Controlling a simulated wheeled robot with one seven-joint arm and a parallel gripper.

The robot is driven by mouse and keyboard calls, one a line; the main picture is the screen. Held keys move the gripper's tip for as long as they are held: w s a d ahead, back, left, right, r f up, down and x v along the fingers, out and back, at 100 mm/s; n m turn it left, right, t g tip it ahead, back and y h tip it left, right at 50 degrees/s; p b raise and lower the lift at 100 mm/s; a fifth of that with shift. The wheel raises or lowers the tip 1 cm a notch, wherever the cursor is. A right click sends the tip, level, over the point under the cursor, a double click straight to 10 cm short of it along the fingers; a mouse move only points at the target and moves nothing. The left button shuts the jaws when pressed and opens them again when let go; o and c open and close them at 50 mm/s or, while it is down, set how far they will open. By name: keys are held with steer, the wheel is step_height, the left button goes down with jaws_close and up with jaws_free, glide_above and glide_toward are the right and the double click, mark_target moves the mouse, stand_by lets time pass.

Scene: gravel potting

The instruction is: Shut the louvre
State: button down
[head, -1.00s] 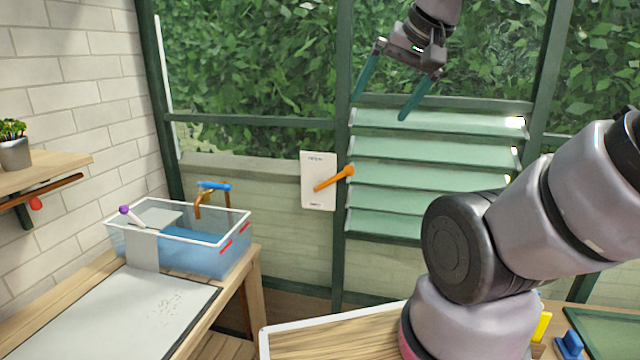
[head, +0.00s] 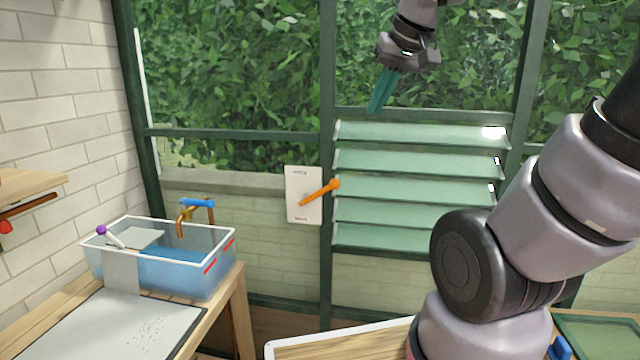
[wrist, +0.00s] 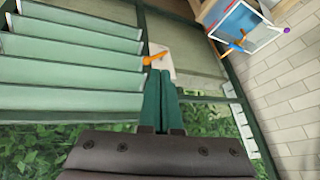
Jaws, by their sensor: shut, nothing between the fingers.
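The louvre (head: 415,187) is a set of several pale green glass slats in a dark green frame, tilted with gaps between them. It also shows at the left of the wrist view (wrist: 70,72). An orange lever (head: 320,192) sits on a white plate (head: 297,208) just left of the louvre and points up and to the right. The lever (wrist: 156,58) appears just beyond my fingertips in the wrist view. My gripper (head: 375,106) is shut and empty, its teal fingers together, pointing down above the louvre's top left corner, apart from the lever.
A clear tub of blue water (head: 170,268) with an orange and blue tap (head: 196,204) stands on the wooden bench at left. A wooden shelf (head: 30,185) juts from the brick wall. A dark green post (head: 327,150) runs between plate and louvre.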

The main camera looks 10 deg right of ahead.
steer(key=w+a+n+g, duration=0.1)
steer(key=w+n, duration=0.3)
steer(key=w, duration=0.5)
steer(key=n+g, duration=0.3)
steer(key=n, duration=0.9)
glide_above(321, 190)
steer(key=s+a, duration=0.2)
step_height(321, 190, down, 14)
steer(key=shift+w+d+f+h, duration=0.1)
steer(key=shift+d+f+h, duration=0.05)
steer(key=shift+d+h, duration=0.15)
steer(key=shift+s+d+f+x, duration=0.1)
steer(key=shift+d+x, duration=0.3)
steer(key=shift+x, duration=1.75)
steer(key=shift+s+d+f+x, duration=0.15)
steer(key=shift+d+x, duration=0.3)
steer(key=shift+x, duration=1.65)
steer(key=shift+s+d+r+x, duration=0.1)
steer(key=shift+d+x, duration=0.3)
steer(key=shift+x, duration=1.75)
steer(key=shift+f, duration=0.1)
